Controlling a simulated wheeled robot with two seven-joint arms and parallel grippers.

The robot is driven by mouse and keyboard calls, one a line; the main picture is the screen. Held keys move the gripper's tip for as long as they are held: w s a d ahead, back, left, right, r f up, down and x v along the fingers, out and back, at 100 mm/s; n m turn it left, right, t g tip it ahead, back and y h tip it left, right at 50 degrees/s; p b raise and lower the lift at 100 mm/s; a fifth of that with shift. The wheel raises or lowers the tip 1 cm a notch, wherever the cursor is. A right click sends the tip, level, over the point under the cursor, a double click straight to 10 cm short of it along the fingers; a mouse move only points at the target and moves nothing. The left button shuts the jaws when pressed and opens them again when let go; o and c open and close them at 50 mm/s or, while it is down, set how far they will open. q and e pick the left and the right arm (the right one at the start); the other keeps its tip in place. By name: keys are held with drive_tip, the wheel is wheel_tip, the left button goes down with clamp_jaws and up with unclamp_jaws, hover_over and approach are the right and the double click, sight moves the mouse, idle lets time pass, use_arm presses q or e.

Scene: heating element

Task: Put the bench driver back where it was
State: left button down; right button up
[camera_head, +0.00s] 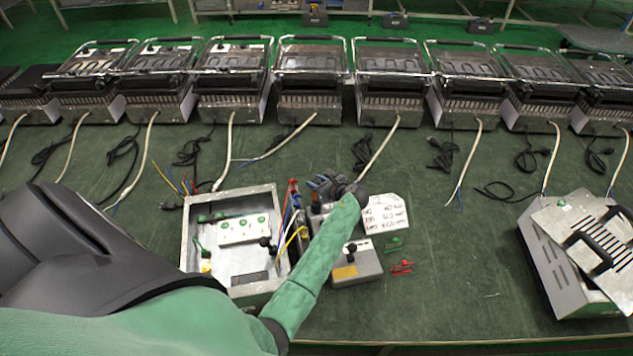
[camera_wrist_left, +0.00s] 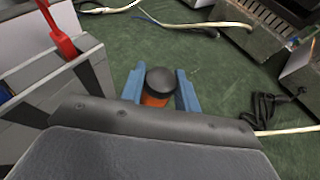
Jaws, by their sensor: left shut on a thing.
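My left gripper (camera_head: 325,186) reaches over the bench from the lower left, near the right side of the open metal box (camera_head: 187,235). In the left wrist view, its two blue fingers (camera_wrist_left: 160,92) are shut on the bench driver (camera_wrist_left: 158,86), which shows as a black round cap over an orange body. The cap faces the camera, and the driver's lower part is hidden. My right gripper is not in view.
A grey holder (camera_wrist_left: 45,85) with a red-handled tool (camera_wrist_left: 62,32) stands left of the fingers. A grey tester box (camera_head: 357,270), a white card (camera_head: 386,213), green clips (camera_head: 393,245) and red clips (camera_head: 401,267) lie nearby. Several grills line the back.

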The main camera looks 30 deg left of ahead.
use_arm(q)
drive_tip(key=shift+f, duration=0.15)
drive_tip(key=c, duration=1)
unclamp_jaws()
drive_tip(key=shift+f, duration=0.1)
drive_tip(key=shift+c, duration=0.2)
drive_tip(key=shift+r, duration=0.3)
drive_tip(key=shift+s+d, duration=0.1)
drive_tip(key=shift+d, duration=0.25)
drive_tip(key=b+v, duration=0.4)
drive_tip(key=v, duration=0.7)
drive_tip(key=shift+r, duration=0.2)
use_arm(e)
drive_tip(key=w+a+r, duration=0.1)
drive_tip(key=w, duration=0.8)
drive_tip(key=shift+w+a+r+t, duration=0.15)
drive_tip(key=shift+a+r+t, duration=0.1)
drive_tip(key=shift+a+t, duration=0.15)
